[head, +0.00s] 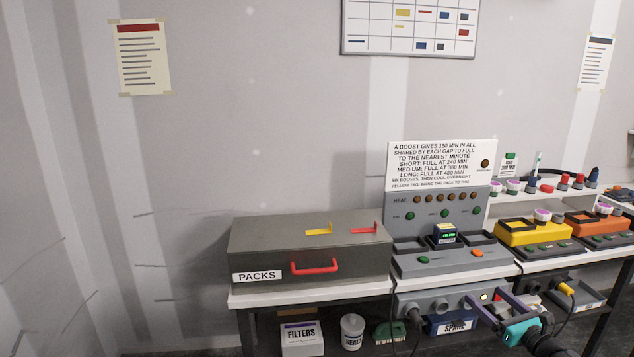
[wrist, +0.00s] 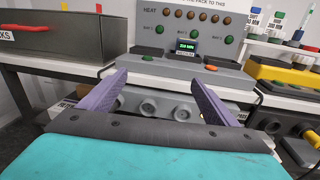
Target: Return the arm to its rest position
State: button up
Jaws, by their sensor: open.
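My gripper (head: 488,298) is at the lower right of the head view, in front of the bench's front edge and low, near the shelf level. Its two purple fingers also show in the wrist view (wrist: 158,80); they are spread apart with nothing between them. The teal gripper body fills the bottom of the wrist view. Beyond the fingers is a grey panel with round sockets (wrist: 180,112) under the bench top. The fingers look apart from it, though the exact gap cannot be told. No rest position is marked in view.
A grey PACKS box (head: 310,243) with a red handle stands on the left bench. A grey charger (head: 455,257) holding a pack with a lit green display (head: 445,233) is beside it. Yellow (head: 533,232) and orange (head: 597,226) units stand right. The floor area at left looks clear.

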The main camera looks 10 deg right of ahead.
jog(key=w+a+f+n+g+y, duration=0.1)
jog(key=w+a+f+y, duration=0.15)
jog(key=a+f, duration=0.45)
jog(key=w+a+f+n+g+y, duration=0.2)
jog(key=w+a+f, duration=0.15)
jog(key=a, duration=0.75)
jog(key=w+a+f+n+g+y, duration=0.1)
jog(key=w+a+f+y, duration=0.2)
jog(key=a, duration=0.6)
jog(key=s+a+f+n+g+y, duration=0.1)
jog(key=s+a+f+n+g, duration=0.25)
jog(key=a+f, duration=0.6)
jog(key=s+a+f+n+g, duration=0.35)
jog(key=a+f, duration=0.35)
jog(key=a, duration=0.5)
jog(key=s+a+f+n+g+h, duration=0.1)
jog(key=s+a+f+n+g, duration=0.5)
jog(key=s, duration=0.4)
jog(key=s+a+f+n+g+h, duration=0.25)
jog(key=s+a+f+n, duration=0.25)
jog(key=s+f, duration=0.45)
jog(key=s+d+f+n+g+h, duration=0.1)
jog(key=s+d+n+g+h, duration=0.3)
jog(key=s+d+n, duration=0.7)
jog(key=shift+s+d+f+n+h, duration=0.35)
jog(key=shift+s+n+h, duration=0.55)
jog(key=shift+n, duration=0.5)
